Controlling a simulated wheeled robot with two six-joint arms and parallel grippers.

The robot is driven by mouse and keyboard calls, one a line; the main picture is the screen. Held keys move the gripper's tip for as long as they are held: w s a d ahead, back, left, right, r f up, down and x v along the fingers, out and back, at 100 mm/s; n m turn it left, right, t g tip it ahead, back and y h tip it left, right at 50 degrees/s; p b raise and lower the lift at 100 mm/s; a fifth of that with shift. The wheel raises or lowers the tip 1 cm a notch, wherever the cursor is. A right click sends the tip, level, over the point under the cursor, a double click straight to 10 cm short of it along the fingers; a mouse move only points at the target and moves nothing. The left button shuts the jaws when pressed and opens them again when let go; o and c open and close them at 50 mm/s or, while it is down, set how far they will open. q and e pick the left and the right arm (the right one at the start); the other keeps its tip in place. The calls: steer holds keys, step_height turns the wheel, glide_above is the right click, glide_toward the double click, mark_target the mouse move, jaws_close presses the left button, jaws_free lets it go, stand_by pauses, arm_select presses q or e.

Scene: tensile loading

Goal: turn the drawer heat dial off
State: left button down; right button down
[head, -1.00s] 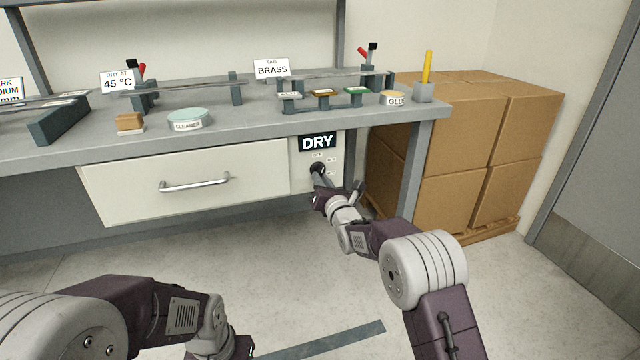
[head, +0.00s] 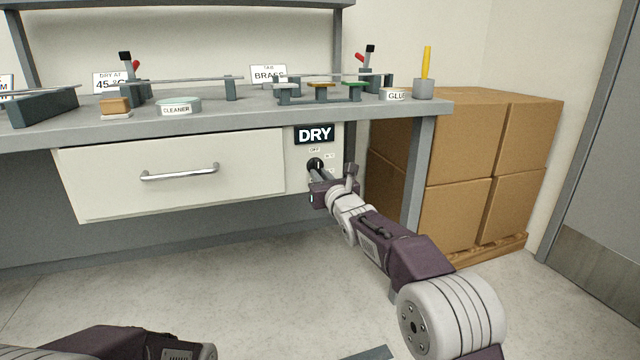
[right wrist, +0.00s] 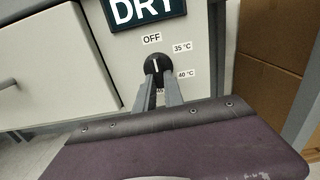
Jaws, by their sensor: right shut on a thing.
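The heat dial (head: 315,163) is a round black knob on the pale panel under the DRY sign (head: 314,134), right of the drawer (head: 170,172). In the right wrist view the dial (right wrist: 154,62) shows a white pointer line aimed up at the OFF label (right wrist: 151,38). The 35 °C and 40 °C labels (right wrist: 183,47) are to its right; lower marks are partly hidden by my fingers. My right gripper (right wrist: 160,78) reaches the dial from below, its two fingers shut on it. My left gripper is out of view; only part of my left arm shows.
The drawer is shut, with a metal handle (head: 180,173). The bench top (head: 220,112) above carries a cleaner tin, a glue pot and test fixtures. A bench leg (head: 415,175) and stacked cardboard boxes (head: 463,160) stand to the right of my right arm.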

steer(key=shift+f, duration=0.15)
steer(key=c, duration=1.4)
jaws_free()
steer(key=shift+c, duration=0.2)
steer(key=v, duration=0.9)
